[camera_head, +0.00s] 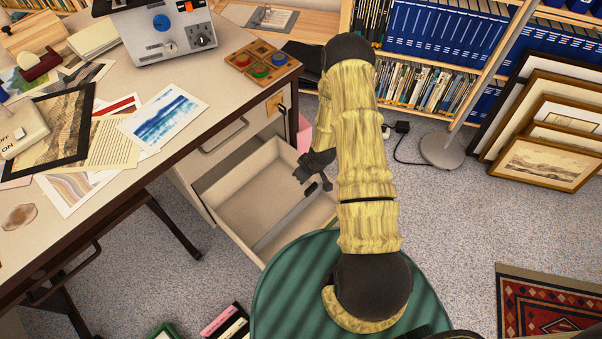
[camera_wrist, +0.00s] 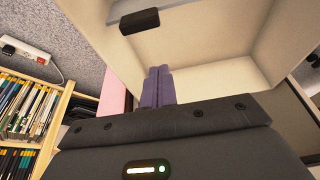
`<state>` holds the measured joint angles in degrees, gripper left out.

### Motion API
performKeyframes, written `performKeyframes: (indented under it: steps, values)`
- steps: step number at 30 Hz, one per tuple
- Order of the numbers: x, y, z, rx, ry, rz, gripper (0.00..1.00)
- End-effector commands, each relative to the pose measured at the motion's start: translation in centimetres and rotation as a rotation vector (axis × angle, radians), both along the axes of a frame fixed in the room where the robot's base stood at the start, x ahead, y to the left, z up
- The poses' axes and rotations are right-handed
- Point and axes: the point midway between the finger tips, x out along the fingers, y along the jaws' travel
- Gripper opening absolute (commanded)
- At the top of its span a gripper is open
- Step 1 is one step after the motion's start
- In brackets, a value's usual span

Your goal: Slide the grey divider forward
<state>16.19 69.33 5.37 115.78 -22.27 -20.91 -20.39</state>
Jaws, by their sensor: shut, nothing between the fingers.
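The grey divider (camera_head: 284,216) is a thin strip standing across the open cream drawer (camera_head: 232,182). Its right end is partly hidden by my arm. My gripper (camera_head: 318,184) is at the drawer's right side, above the inside and apart from the divider as far as I can tell. In the wrist view my gripper's two fingers (camera_wrist: 158,86) are together with nothing between them, in front of the cream drawer walls (camera_wrist: 215,50). A grey strip with a black block (camera_wrist: 139,21) on it shows beyond the fingertips; it looks like the divider, but I cannot be sure.
The desk (camera_head: 150,185) with prints lies to the left, above the drawer. A round green surface (camera_head: 290,290) is close in front of the drawer. Bookshelves (camera_head: 440,85) stand behind. A lamp base (camera_head: 441,150) and framed prints (camera_head: 545,160) are at right, with clear carpet between.

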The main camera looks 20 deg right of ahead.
Motion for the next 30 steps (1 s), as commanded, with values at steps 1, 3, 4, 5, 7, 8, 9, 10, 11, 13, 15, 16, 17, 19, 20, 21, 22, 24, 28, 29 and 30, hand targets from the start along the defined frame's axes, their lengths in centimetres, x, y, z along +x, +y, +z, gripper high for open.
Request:
performKeyframes:
  steps: [1, 3, 4, 5, 7, 8, 9, 10, 11, 13, 15, 16, 17, 19, 20, 21, 22, 24, 28, 29, 30]
  values:
    - [-0.1, 0.0, 1.0, 0.000, 0.000, 0.002, 0.00]
    - [-0.2, 0.1, 1.4, 0.000, 0.000, 0.006, 0.00]
    - [-0.3, 0.1, 1.5, 0.001, 0.000, 0.007, 0.00]
    - [-0.3, 0.2, 1.6, 0.000, 0.000, 0.008, 0.00]
    - [-0.3, 0.2, 1.6, 0.001, 0.000, 0.010, 0.00]
    - [-0.3, 0.3, 1.6, 0.000, 0.000, 0.011, 0.00]
    - [-0.3, 0.3, 1.6, 0.000, 0.000, 0.011, 0.00]
    - [-0.3, 0.3, 1.5, 0.000, 0.000, 0.012, 0.00]
    - [-0.3, 0.3, 1.5, 0.000, 0.000, 0.012, 0.00]
    - [-0.3, 0.3, 1.5, 0.000, 0.000, 0.012, 0.00]
    - [-0.3, 0.3, 1.5, 0.000, 0.000, 0.011, 0.04]
    - [-0.3, 0.3, 1.5, 0.000, 0.000, 0.010, 0.10]
    - [-0.3, 0.2, 1.6, 0.000, 0.000, 0.009, 0.16]
    - [-0.2, 0.2, 2.0, -0.003, 0.001, 0.007, 0.29]
    - [-0.1, 0.1, 2.4, -0.006, 0.001, 0.005, 0.35]
    - [0.0, 0.1, 3.0, -0.010, 0.001, 0.000, 0.40]
    - [0.1, 0.1, 3.5, -0.014, 0.002, -0.004, 0.40]
    - [0.3, -0.1, 5.3, -0.025, 0.007, -0.019, 0.40]
    - [0.4, -0.1, 9.5, -0.050, 0.018, -0.058, 0.40]
    - [0.3, -0.1, 10.6, -0.056, 0.023, -0.068, 0.40]
    - [0.2, -0.1, 12.0, -0.063, 0.026, -0.084, 0.40]
